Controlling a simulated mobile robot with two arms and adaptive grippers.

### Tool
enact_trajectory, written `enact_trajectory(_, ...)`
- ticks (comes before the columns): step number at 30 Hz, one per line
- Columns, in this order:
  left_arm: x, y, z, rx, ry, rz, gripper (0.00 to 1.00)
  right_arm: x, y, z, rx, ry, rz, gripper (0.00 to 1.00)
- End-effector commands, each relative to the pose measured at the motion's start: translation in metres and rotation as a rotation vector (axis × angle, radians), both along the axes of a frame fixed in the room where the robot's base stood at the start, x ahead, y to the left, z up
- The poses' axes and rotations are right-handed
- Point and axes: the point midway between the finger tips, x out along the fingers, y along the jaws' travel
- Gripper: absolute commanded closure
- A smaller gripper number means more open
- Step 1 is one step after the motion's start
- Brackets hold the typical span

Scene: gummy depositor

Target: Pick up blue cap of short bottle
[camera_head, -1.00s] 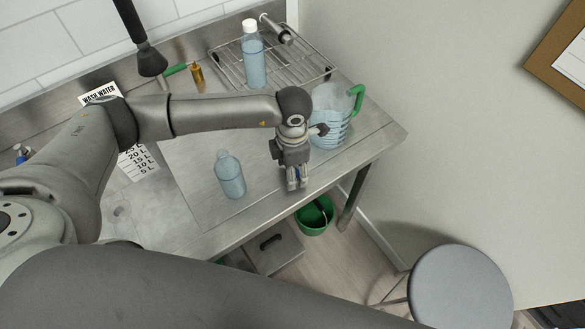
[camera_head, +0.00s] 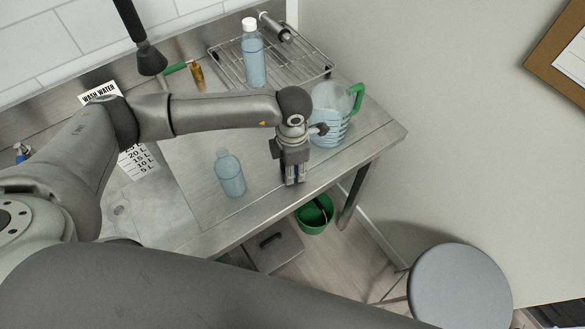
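The short bottle (camera_head: 230,174) stands upright and uncapped near the middle of the steel table. My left gripper (camera_head: 294,180) points down at the table's front right edge, to the right of the short bottle. A small patch of blue, the blue cap (camera_head: 296,171), shows between its fingers. The fingers look closed around the cap and hide most of it. The cap looks low, at or near the table top; I cannot tell whether it touches it. My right gripper is out of view.
A tall bottle (camera_head: 253,60) with a white cap stands on a wire rack (camera_head: 222,62) at the back. A clear jug (camera_head: 328,128) with a green handle stands close behind my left gripper. A green bucket (camera_head: 316,222) is below the table edge, and a grey stool (camera_head: 458,285) stands at right.

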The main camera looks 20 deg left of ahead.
Motion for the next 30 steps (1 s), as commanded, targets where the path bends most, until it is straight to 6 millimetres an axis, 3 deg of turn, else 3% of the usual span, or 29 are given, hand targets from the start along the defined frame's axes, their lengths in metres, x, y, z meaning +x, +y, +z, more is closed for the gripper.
enact_trajectory(8, -0.001, -0.001, 0.031, -0.002, -0.005, -0.003, 0.80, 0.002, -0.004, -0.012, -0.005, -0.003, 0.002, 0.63)
enact_trajectory(16, -0.047, -0.020, 0.085, -0.003, -0.008, -0.009, 0.80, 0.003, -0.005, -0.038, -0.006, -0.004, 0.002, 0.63)
enact_trajectory(24, -0.104, -0.043, 0.113, -0.003, -0.005, -0.008, 0.80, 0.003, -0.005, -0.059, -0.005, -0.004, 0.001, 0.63)
enact_trajectory(30, -0.125, -0.050, 0.125, 0.000, -0.003, -0.002, 0.80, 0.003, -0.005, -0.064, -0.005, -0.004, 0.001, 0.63)
